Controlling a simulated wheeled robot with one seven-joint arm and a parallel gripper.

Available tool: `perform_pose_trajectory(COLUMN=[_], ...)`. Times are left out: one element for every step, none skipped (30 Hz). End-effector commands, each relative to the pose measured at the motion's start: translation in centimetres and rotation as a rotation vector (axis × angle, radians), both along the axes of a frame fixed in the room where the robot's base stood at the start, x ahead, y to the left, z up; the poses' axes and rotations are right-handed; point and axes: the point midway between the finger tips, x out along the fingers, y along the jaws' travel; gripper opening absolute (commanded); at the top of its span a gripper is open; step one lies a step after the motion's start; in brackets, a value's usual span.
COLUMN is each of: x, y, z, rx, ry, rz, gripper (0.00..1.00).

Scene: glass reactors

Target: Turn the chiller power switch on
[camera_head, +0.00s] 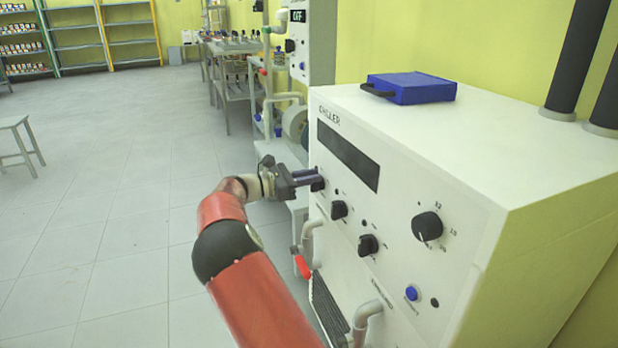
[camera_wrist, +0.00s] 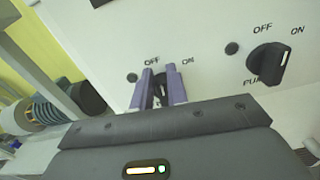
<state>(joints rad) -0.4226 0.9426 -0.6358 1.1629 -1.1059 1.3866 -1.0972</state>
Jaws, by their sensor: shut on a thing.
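The chiller (camera_head: 480,130) is a white cabinet labelled CHILLER, with a dark display and several black knobs on its front. My gripper (camera_head: 311,180) reaches the leftmost knob (camera_head: 318,186), below the display. In the wrist view my gripper's purple fingers (camera_wrist: 161,84) are shut on that dark knob (camera_wrist: 161,79), one on each side. OFF is printed above the knob and ON to its right. The fingers hide most of the knob, so I cannot tell which way it points. No label naming this knob is visible.
A second knob (camera_wrist: 268,65) with OFF and ON marks is right of my gripper. A dial (camera_head: 426,227) and a blue button (camera_head: 411,293) are farther right. Pipes and a red-handled valve (camera_head: 303,266) are below. A blue case (camera_head: 412,88) lies on top. The floor at left is open.

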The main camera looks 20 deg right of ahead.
Motion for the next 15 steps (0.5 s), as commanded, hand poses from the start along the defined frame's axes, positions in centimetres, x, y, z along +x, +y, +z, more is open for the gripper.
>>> perform_pose_trajectory(x=[-0.12, -0.17, -0.25, -0.31, -0.37, -0.46, -0.51, -0.58, -0.65, -0.71, -0.77, -0.86, -0.91, -0.96, -1.05], y=[0.13, 0.12, 0.11, 0.10, 0.09, 0.10, 0.11, 0.13, 0.16, 0.17, 0.17, 0.17, 0.16, 0.16, 0.16], z=[-1.02, -1.04, -1.09, -1.12, -1.17, -1.23, -1.27, -1.33, -1.40, -1.44, -1.50, -1.57, -1.62, -1.69, -1.77], rx=[0.011, 0.011, 0.010, 0.010, 0.010, 0.011, 0.011, 0.010, 0.010, 0.010, 0.010, 0.010, 0.010, 0.011, 0.011], ry=[-0.018, -0.039, -0.068, -0.091, -0.116, -0.151, -0.178, -0.206, -0.244, -0.273, -0.302, -0.340, -0.369, -0.397, -0.435], rz=[-0.001, -0.001, -0.001, -0.001, -0.001, 0.000, 0.000, 0.000, 0.000, 0.000, 0.000, 0.001, 0.001, 0.001, 0.000], gripper=[0.00, 0.00, 0.00, 0.00, 0.00, 0.00, 0.00, 0.00, 0.00, 0.00, 0.00, 0.00, 0.00, 0.00, 0.00])
